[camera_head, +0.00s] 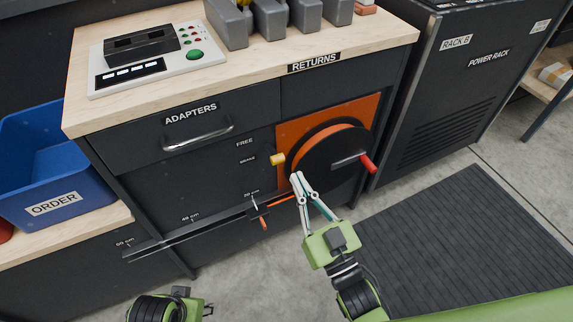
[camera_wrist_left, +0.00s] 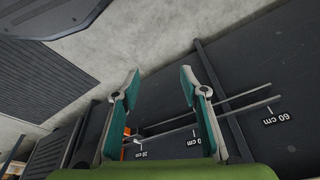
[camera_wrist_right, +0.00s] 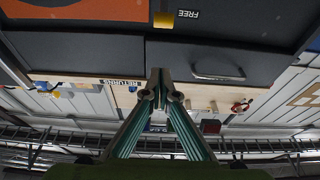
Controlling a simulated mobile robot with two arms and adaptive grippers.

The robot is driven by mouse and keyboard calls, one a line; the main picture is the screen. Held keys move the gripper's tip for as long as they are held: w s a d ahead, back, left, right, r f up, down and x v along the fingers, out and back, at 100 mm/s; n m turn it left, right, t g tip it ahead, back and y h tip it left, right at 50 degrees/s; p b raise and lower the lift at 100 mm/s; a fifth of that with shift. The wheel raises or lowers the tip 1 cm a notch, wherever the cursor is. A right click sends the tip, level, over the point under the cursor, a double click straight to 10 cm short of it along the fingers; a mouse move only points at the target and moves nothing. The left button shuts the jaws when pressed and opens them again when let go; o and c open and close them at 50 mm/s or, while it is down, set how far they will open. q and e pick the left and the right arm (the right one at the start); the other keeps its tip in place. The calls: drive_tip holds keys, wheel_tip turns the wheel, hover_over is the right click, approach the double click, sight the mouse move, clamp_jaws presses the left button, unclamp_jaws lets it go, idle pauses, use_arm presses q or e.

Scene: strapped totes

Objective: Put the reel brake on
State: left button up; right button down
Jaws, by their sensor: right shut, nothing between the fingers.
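The reel (camera_head: 325,155) is a black disc on an orange panel, with a red-handled crank (camera_head: 367,162). A yellow knob (camera_head: 277,159) sticks out left of it, beside the words FREE and BRAKE. In the right wrist view the knob (camera_wrist_right: 163,20) sits close to level with FREE. My right gripper (camera_head: 297,176) is shut and empty, pointing up in front of the reel's lower left, below and right of the knob. My left gripper (camera_wrist_left: 158,75) is open and empty; only part of its arm shows at the bottom of the head view.
A rail (camera_head: 185,232) with centimetre marks runs leftward below the reel, with an orange-tipped slider (camera_head: 263,222). A drawer handle (camera_head: 197,136) is above left. A blue ORDER tote (camera_head: 50,170) stands left and a power rack (camera_head: 450,90) right.

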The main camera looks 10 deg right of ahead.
wheel_tip(320, 180, up, 2)
hover_over(282, 161)
drive_tip(key=s, duration=0.2)
drive_tip(key=f+b, duration=0.2)
drive_tip(key=f, duration=0.1)
drive_tip(key=shift+w+f, duration=0.2)
drive_tip(key=shift+w, duration=0.15)
use_arm(q)
drive_tip(key=v, duration=0.7)
drive_tip(key=shift+w+r, duration=0.2)
drive_tip(key=shift+r, duration=0.25)
drive_tip(key=shift+a+f, duration=0.1)
drive_tip(key=shift+f, duration=0.1)
use_arm(e)
drive_tip(key=shift+f, duration=0.2)
